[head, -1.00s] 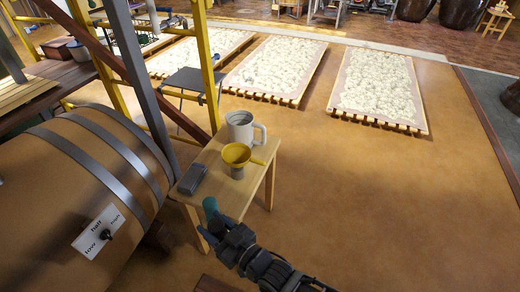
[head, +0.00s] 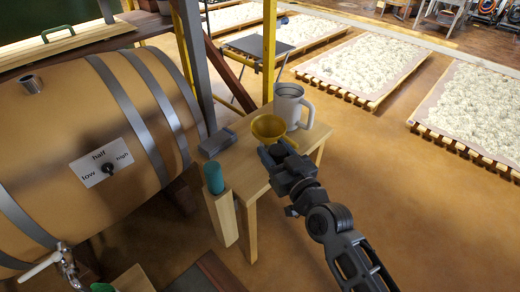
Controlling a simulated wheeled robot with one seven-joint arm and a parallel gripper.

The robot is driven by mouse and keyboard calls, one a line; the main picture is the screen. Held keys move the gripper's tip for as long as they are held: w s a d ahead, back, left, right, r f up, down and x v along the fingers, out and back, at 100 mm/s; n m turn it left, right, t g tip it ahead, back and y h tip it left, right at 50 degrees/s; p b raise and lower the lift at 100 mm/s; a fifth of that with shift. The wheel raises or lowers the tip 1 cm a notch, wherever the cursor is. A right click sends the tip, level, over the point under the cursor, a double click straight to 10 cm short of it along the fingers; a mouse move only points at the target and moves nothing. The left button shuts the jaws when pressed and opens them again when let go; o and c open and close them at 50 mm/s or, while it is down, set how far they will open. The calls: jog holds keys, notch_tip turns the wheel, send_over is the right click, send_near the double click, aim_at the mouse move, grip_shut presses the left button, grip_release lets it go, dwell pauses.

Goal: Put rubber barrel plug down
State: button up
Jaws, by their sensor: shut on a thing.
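My gripper (head: 277,152) is dark and sits over the near right part of the small wooden table (head: 238,166), close in front of the yellow funnel (head: 268,128). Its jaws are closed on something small. The rubber barrel plug cannot be made out clearly against the dark fingers. From this angle I cannot tell whether it touches the table. The big wooden barrel (head: 95,150) lies at the left, with a short metal neck (head: 31,84) on its top.
A grey-white jug (head: 288,103) stands behind the funnel. A teal cylinder (head: 213,177) tops a wooden post (head: 222,218) by the front corner. Open floor (head: 400,200) lies to the right.

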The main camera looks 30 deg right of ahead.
jog(key=w+a+f+b, duration=0.1)
jog(key=w+f+b, duration=0.1)
jog(key=w+f, duration=0.1)
jog(key=w+a+f+b, duration=0.1)
jog(key=w+f+b, duration=0.1)
jog(key=w+f, duration=0.2)
jog(key=w+a+f+b, duration=0.2)
jog(key=w+f+b, duration=0.1)
jog(key=shift+w+f, duration=0.35)
jog(key=shift+f, duration=0.05)
jog(key=shift+f, duration=0.15)
jog(key=o, duration=1.1)
jog(key=shift+c, duration=0.2)
jog(key=shift+s+r, duration=0.2)
jog(key=shift+s, duration=0.05)
jog(key=s+p, duration=0.1)
jog(key=s, duration=1)
jog(key=shift+s+p, duration=0.3)
